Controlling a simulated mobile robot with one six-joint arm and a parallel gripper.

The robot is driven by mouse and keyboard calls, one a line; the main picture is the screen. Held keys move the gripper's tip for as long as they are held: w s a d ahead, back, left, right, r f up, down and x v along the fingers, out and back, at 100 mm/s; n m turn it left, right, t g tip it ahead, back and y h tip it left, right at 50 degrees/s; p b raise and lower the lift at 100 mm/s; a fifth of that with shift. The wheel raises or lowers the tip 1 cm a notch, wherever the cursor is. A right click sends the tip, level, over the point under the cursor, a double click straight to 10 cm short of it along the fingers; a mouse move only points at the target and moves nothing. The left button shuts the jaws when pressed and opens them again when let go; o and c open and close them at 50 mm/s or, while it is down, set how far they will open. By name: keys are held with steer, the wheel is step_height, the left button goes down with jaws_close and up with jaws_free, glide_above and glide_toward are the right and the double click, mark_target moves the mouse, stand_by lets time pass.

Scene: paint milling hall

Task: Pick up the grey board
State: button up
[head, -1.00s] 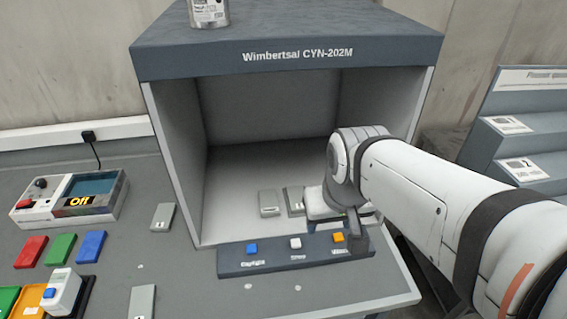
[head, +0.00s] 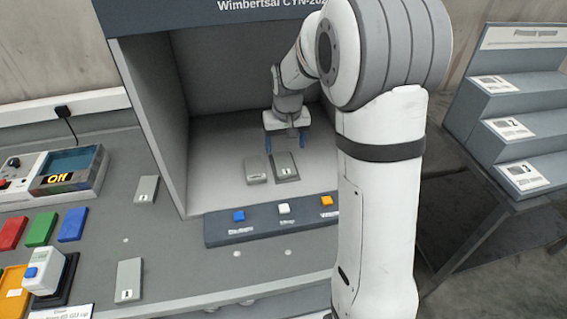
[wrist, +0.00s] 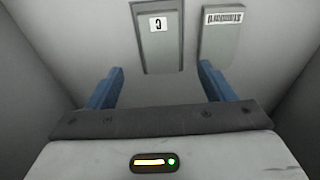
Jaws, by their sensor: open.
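Two grey boards lie on the booth floor. One bears a small white label and has a darker edge (head: 285,172); it also shows in the wrist view (wrist: 160,52). The other, paler in the head view (head: 256,176), has a barcode strip in the wrist view (wrist: 219,45). My gripper (head: 287,141) is inside the booth, open and empty, with blue fingers pointing down behind the boards. In the wrist view the gap between its fingers (wrist: 160,72) lines up with the labelled board. Two more grey boards lie on the table outside, an upper one (head: 147,190) and a lower one (head: 129,282).
The booth's left wall (head: 150,110) and the button bar (head: 270,222) bound the space around my gripper. A stepped stand (head: 515,95) is at right.

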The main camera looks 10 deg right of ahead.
mark_target(284, 163)
steer(key=f, duration=0.2)
steer(key=f+p, duration=0.1)
steer(key=f, duration=0.2)
steer(key=w+f, duration=0.1)
steer(key=f, duration=0.1)
steer(key=shift+f, duration=0.4)
steer(key=shift+c, duration=0.3)
steer(key=c, duration=1.1)
